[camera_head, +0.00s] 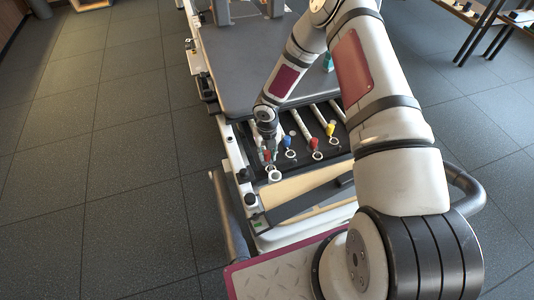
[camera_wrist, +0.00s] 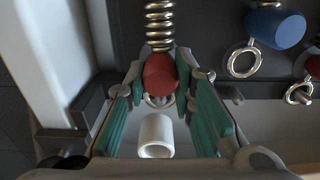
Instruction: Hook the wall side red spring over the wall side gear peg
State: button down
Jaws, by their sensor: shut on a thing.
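A red spring end (camera_wrist: 160,73) with a coiled metal spring (camera_wrist: 159,22) sits between my gripper's fingertips (camera_wrist: 162,85) in the wrist view. My gripper is shut on this red end, with a green pad on each side. A metal ring (camera_wrist: 150,100) hangs below the red end, partly hidden. A white cylindrical peg (camera_wrist: 155,136) stands just below the ring in the picture, and the ring appears apart from it. In the head view the red end (camera_head: 267,156) shows at the leftmost spring, under my gripper (camera_head: 267,145), with a white round piece (camera_head: 274,176) close below.
A blue spring end (camera_wrist: 275,26) with its ring (camera_wrist: 242,58) lies to the right. Another red end (camera_head: 315,143) and a yellow end (camera_head: 330,129) lie farther right. A pale frame rail (camera_wrist: 50,60) runs close on the left. A wooden bar (camera_head: 305,184) crosses in front.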

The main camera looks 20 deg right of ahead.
aim_at(267, 153)
jog(key=shift+f, duration=0.3)
jog(key=c, duration=1.3)
grip_release()
jog(key=shift+o, duration=0.4)
jog(key=shift+o, duration=1.3)
jog(key=shift+r+p, duration=2.1)
jog(key=shift+r, duration=0.9)
